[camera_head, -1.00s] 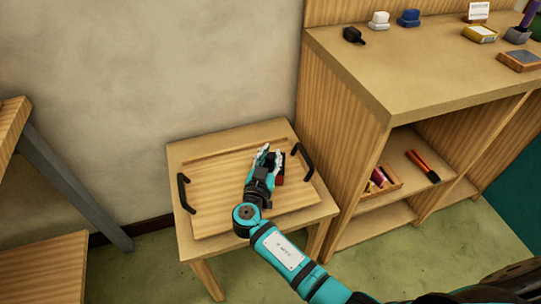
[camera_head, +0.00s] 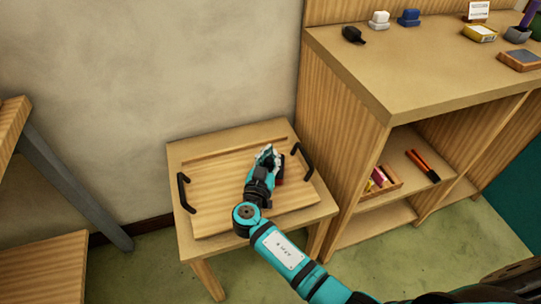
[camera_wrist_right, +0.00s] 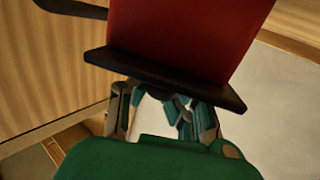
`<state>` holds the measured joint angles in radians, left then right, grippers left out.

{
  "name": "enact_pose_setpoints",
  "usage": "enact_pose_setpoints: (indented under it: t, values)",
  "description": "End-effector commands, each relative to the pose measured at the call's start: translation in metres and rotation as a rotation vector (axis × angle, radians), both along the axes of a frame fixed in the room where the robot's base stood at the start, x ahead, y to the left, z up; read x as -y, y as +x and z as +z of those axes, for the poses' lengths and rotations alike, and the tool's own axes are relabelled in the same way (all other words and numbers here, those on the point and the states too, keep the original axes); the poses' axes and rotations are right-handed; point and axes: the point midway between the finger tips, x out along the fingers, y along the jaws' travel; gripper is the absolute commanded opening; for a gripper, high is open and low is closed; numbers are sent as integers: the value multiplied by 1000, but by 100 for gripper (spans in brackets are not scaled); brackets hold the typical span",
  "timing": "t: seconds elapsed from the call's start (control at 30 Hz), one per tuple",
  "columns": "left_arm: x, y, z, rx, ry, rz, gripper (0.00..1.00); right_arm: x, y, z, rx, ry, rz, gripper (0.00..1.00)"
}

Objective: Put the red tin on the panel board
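The panel board (camera_head: 217,180) is a pale wooden board with black handles, lying on a small wooden table. My right gripper (camera_head: 268,156) is low over its right half. In the right wrist view the tin (camera_wrist_right: 180,35) is large and close, red with a black edge. My gripper's fingers (camera_wrist_right: 160,112) stand apart there, their tips hidden behind that edge. I cannot tell whether they grip it or whether it touches the board. My left gripper is out of view.
A wooden bench (camera_head: 400,70) with small items on top stands to the right of the small table (camera_head: 187,235). Its shelf holds a small box (camera_head: 383,186) and pens (camera_head: 422,166). Another wooden unit (camera_head: 40,270) is at the left. The board's left half is clear.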

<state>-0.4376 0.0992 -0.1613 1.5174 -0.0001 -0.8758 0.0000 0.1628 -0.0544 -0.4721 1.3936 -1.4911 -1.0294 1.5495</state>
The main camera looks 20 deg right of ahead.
Motion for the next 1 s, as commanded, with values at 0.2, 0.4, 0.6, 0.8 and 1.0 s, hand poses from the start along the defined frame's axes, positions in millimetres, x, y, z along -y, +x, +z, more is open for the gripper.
enact_pose_setpoints:
  t: [0.2,0.4,0.6,0.8,1.0]
  values:
    - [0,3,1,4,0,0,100,0,0,0,0,0,0,0]
    - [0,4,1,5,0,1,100,0,0,0,0,0,0,0]
    - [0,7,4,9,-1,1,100,1,1,0,0,0,0,0]
    - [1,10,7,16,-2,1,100,1,2,0,0,0,0,0]
    - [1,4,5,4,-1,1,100,1,2,0,0,0,0,0]
